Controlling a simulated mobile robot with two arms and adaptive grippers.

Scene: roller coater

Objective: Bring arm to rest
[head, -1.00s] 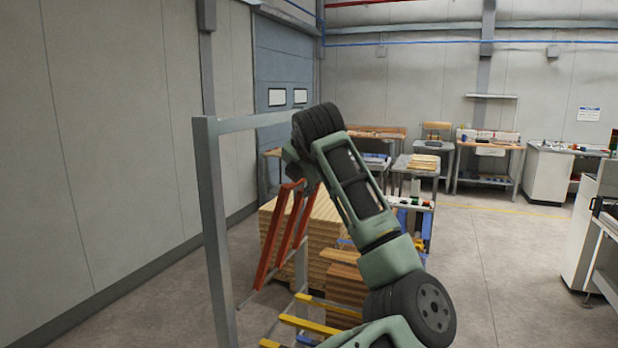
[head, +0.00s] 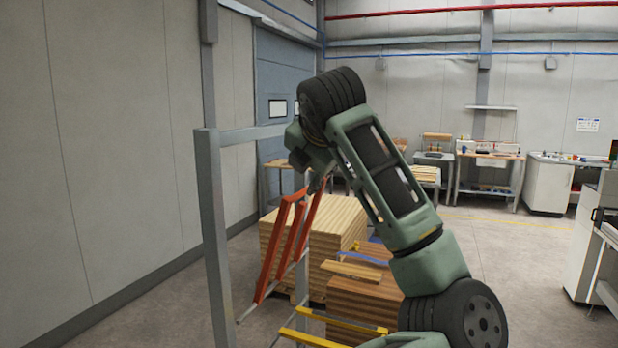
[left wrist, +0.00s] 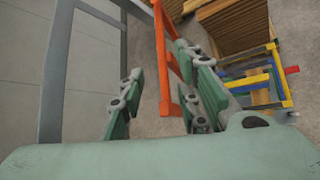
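One green and black arm of mine rises from the bottom of the head view and bends over at the top. Its far end hangs beside the orange-red slanted bars (head: 283,245); the fingers cannot be made out there. In the left wrist view my left gripper (left wrist: 165,97) is open, with its two green fingers well apart. An orange-red bar (left wrist: 162,60) shows between the fingers, seemingly beyond them; I cannot tell how close. I see nothing held. My right gripper is in neither view.
A grey upright frame (head: 214,240) stands left of the arm. Stacked light boards (head: 335,218) and a browner wood stack (head: 365,295) stand behind and beside it, with yellow bars (head: 310,339) in front. Workbenches (head: 490,156) line the back. Open floor (head: 530,260) lies to the right.

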